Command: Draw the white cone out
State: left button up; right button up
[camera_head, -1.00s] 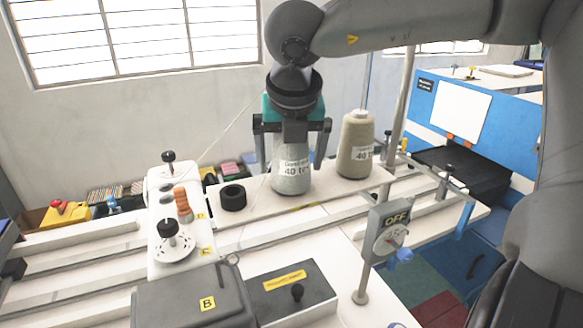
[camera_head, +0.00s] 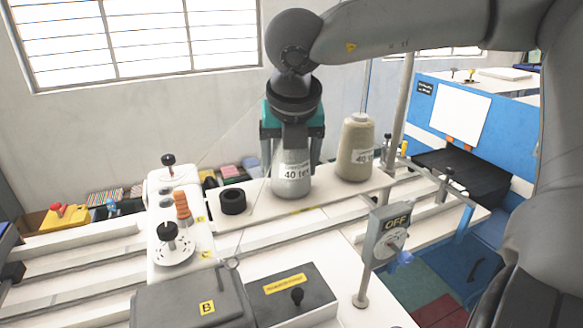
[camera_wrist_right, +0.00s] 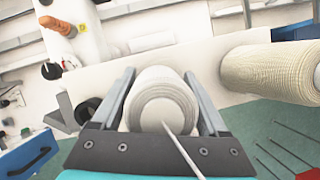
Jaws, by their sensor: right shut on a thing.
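The white cone (camera_head: 291,181) is a pale thread cone with a "40 tex" label, upright on the white board in the head view. My right gripper (camera_head: 290,166) comes down over it from above, its two fingers shut on the cone's sides. In the right wrist view the cone's round top (camera_wrist_right: 160,105) sits between the two fingers (camera_wrist_right: 165,105). The cone's base appears to be still at the board. A thin line runs across the cone's top in the wrist view. My left gripper is not in view.
A beige thread cone (camera_head: 355,155) stands close on the right. A black ring (camera_head: 233,201) lies on the left. An "OFF" switch box (camera_head: 390,232) on a post stands in front right. A metal pole (camera_head: 400,105) rises behind the beige cone.

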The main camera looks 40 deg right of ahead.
jog(key=c, duration=0.3)
jog(key=shift+r, duration=0.1)
jog(key=shift+r, duration=0.15)
jog(key=shift+r+p, duration=2)
jog(key=shift+r, duration=2.1)
jog(key=shift+r, duration=0.15)
